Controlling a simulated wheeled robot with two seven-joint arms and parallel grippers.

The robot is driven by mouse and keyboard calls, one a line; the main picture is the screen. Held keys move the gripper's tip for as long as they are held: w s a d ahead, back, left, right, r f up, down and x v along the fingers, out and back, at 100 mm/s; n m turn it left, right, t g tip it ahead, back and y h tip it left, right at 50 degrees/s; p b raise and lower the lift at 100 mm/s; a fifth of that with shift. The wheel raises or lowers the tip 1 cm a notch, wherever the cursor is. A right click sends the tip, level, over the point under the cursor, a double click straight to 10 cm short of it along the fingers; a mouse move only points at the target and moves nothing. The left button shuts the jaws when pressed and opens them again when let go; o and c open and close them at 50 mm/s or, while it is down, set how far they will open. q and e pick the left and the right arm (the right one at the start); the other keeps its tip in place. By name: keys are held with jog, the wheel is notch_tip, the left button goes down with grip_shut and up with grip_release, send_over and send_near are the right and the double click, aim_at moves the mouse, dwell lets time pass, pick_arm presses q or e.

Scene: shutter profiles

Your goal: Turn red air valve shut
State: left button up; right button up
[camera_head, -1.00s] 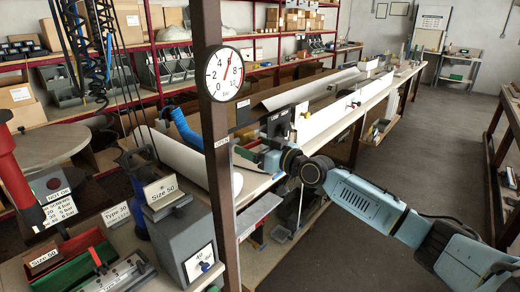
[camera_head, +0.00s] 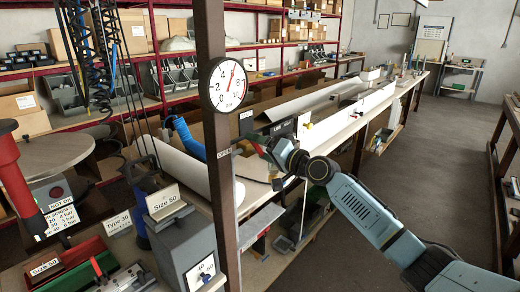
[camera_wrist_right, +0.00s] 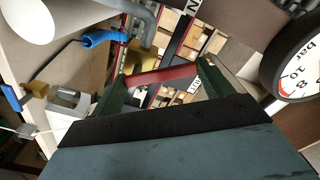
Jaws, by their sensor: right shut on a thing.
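The red valve handle (camera_wrist_right: 163,76) is a flat bar beside a yellow valve body (camera_wrist_right: 143,60) in the right wrist view. My right gripper (camera_wrist_right: 160,78) is shut on the handle, which spans between its two dark green fingers. In the head view my right gripper (camera_head: 258,145) is just right of the brown post (camera_head: 222,160), where the valve is small and mostly hidden. A round white pressure gauge (camera_head: 228,84) is on the post above; its red needle points up, slightly right. The gauge also shows partly in the right wrist view (camera_wrist_right: 296,62). My left gripper is not in view.
A long bench (camera_head: 345,130) with white profiles runs behind my right arm. A grey box labelled Size 50 (camera_head: 185,230) stands left of the post. A blue hose (camera_head: 186,138) is close by. Shelves line the back; the floor at right (camera_head: 420,150) is clear.

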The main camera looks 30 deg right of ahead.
jog(key=shift+w+d+r+m+p, duration=0.1)
jog(key=shift+d+m+p, duration=0.25)
jog(key=shift+m, duration=0.8)
jog(key=shift+w+d+r+m+p, duration=0.15)
jog(key=shift+m+p, duration=0.25)
jog(key=shift+m, duration=0.8)
jog(key=shift+w+d+f+m+p, duration=0.1)
jog(key=shift+d+m+p, duration=0.3)
jog(key=shift+m, duration=0.75)
jog(key=o, duration=1.4)
jog(key=shift+c, duration=0.2)
jog(key=b+v, duration=0.2)
jog(key=v, duration=1.1)
jog(key=shift+s, duration=0.25)
